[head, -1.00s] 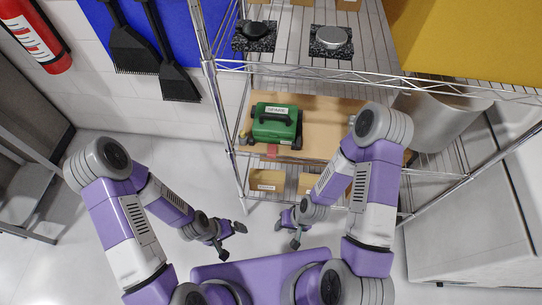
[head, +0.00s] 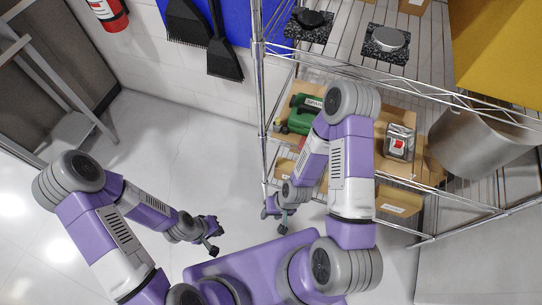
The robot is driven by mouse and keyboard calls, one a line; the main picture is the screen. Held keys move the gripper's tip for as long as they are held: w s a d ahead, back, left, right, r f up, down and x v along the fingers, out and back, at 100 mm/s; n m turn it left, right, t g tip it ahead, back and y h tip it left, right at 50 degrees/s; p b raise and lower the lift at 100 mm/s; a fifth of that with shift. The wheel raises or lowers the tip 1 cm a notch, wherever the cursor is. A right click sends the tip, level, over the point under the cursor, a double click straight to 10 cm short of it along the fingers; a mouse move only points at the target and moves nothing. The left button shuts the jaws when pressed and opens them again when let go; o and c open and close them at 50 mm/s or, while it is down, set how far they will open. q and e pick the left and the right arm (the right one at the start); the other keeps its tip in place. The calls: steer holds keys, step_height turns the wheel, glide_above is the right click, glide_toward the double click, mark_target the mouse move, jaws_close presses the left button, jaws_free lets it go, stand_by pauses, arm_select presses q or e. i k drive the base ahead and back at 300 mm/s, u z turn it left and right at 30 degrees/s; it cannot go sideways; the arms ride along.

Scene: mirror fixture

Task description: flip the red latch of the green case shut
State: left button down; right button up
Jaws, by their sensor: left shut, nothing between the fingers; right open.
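The green case (head: 297,108) stands on a wooden board (head: 365,109) on the middle level of the wire shelf. My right arm covers much of the case, and I cannot make out its red latch. My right gripper (head: 275,213) is open and empty, in front of the shelf and nearer to me than the case. My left gripper (head: 214,237) is shut and empty, over the floor left of my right gripper, well apart from the case.
A silver box with a red part (head: 399,143) stands on the board to the right. Shelf posts and wire edges (head: 263,130) frame the case. Dark slabs (head: 386,44) lie on the level above. Open floor (head: 175,150) lies left of the shelf.

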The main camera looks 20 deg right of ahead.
mark_target(303, 139)
steer(key=u, duration=0.25)
steer(key=k, duration=0.65)
steer(key=z, duration=0.95)
steer(key=i, duration=0.5)
steer(key=u, duration=0.05)
